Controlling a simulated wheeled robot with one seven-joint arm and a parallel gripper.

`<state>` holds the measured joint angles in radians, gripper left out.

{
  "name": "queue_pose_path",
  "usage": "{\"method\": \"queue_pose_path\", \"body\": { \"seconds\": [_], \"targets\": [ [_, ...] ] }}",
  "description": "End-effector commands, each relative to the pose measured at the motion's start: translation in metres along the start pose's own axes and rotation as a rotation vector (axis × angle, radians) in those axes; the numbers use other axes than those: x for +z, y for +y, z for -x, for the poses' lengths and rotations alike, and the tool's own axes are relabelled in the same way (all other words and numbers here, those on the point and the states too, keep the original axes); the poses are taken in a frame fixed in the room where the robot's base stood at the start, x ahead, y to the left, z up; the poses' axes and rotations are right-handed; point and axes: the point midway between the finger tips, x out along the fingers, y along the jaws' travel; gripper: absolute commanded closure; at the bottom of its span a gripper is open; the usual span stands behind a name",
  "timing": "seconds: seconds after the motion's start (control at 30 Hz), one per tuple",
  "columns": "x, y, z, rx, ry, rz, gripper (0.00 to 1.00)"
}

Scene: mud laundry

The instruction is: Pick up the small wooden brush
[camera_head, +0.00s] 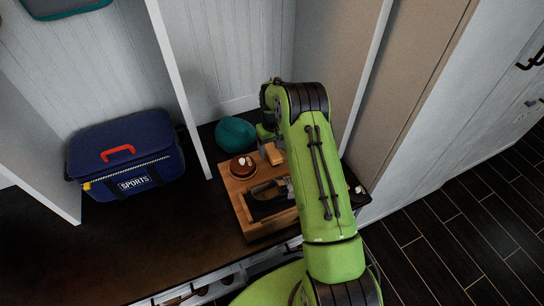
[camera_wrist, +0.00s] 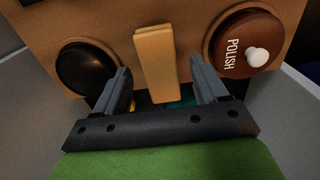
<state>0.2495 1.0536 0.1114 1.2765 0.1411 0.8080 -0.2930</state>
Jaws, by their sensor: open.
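The small wooden brush (camera_wrist: 155,52) is a light tan block in the wrist view, standing out from a wooden box. It also shows in the head view (camera_head: 273,154), at the back of the box beside my arm. My gripper (camera_wrist: 159,74) is open. Its two grey fingers are on either side of the brush's near end, with a visible gap on each side. In the head view my arm hides most of the gripper. No bristles can be made out.
The wooden box (camera_head: 235,203) sits on a dark bench. It holds a brown polish tin (camera_wrist: 246,42), a dark round tin (camera_wrist: 86,68) and a black item (camera_head: 268,205). A teal object (camera_head: 235,134) lies behind it. A blue sports bag (camera_head: 127,157) stands left, past a white divider.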

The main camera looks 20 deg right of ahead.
Motion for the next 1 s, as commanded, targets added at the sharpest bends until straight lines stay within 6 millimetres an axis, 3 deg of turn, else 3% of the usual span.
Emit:
{"method": "queue_pose_path", "body": {
  "seconds": [0.03, 0.1, 0.33, 0.73, 0.9, 1.0],
  "targets": [
    [0.002, -0.001, -0.017, -0.002, -0.004, 0.000, 0.28],
    [0.001, -0.001, -0.027, -0.002, -0.003, 0.000, 0.28],
    [0.000, -0.001, -0.028, -0.001, 0.000, 0.000, 0.29],
    [0.000, -0.001, -0.027, -0.001, -0.001, 0.000, 0.89],
    [0.000, -0.001, -0.025, 0.000, 0.000, 0.000, 0.89],
    [0.000, 0.000, -0.012, 0.000, 0.001, 0.000, 0.89]
  ]
}}
